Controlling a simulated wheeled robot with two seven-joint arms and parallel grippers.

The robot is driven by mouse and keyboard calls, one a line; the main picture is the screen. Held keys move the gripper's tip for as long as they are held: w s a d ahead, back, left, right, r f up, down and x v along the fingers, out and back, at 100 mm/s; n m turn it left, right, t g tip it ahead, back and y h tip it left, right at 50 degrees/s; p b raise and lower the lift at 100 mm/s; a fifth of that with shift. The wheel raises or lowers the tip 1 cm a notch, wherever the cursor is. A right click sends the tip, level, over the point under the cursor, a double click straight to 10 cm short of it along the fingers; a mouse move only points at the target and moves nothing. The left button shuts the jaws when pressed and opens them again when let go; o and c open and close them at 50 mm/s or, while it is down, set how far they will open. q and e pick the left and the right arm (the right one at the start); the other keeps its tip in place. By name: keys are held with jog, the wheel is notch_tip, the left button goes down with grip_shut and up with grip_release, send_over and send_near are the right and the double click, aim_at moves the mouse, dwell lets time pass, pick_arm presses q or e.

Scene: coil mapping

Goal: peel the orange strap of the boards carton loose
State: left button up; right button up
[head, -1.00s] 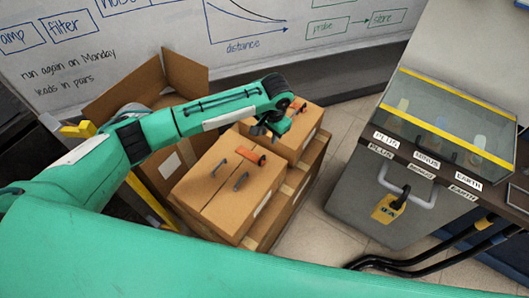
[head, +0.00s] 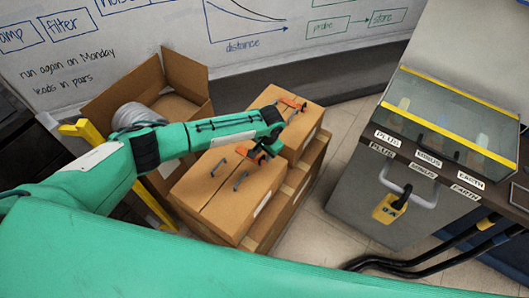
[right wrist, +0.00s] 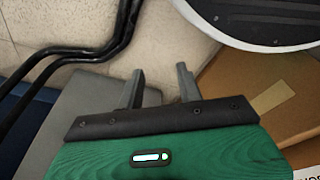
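Two closed brown cartons with orange straps sit on a stack: a front carton (head: 208,204) and a back carton (head: 301,141). I cannot read which is the boards carton. The front carton's orange strap (head: 243,152) lies at its far right edge. My left gripper (head: 262,155) points down at this strap, partly covering it; whether it touches or grips it is not clear. My right gripper shows only in the right wrist view (right wrist: 160,88), fingers apart and empty.
An open carton (head: 184,75) holds a grey coil (head: 138,115) at the left. A yellow post (head: 150,195) stands beside the stack. A grey cabinet (head: 370,195) with a padlock and a glass case (head: 455,125) stands right. Black cables (head: 420,265) run low at right.

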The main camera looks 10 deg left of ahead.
pick_arm(q)
jog(key=shift+f, duration=0.1)
grip_shut()
dwell(0.3)
